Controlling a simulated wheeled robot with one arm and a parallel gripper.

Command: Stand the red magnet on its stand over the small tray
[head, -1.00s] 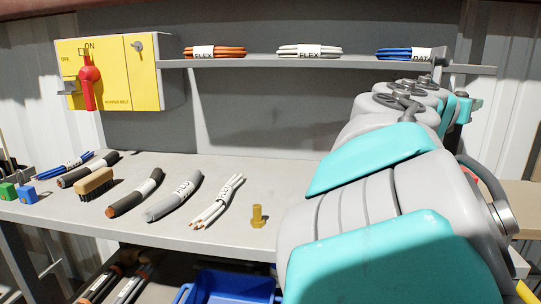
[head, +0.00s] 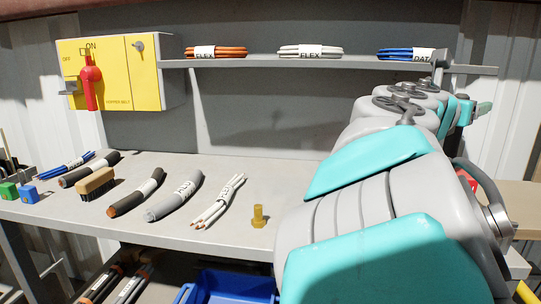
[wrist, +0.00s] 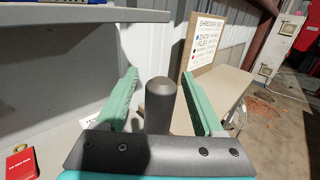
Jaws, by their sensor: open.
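My gripper (wrist: 159,76) is open in the wrist view, its two teal fingers apart. A dark grey round-topped cylinder (wrist: 160,108) shows between them with gaps on both sides; I cannot tell whether it is part of my gripper. In the head view my gripper (head: 483,109) is at the far right, beyond my arm. A red block (wrist: 20,163) lies at the lower left of the wrist view; I cannot tell whether it is the red magnet. A bit of red (head: 467,180) shows behind my arm in the head view, mostly hidden. I cannot make out the stand or small tray.
The bench (head: 120,225) holds cable pieces (head: 175,196), a brush (head: 95,184) and a brass bolt (head: 258,216). A shelf (head: 260,62) with cable coils runs above. A yellow switch box (head: 110,75) is at left. A sign board (wrist: 207,43) stands ahead of my gripper.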

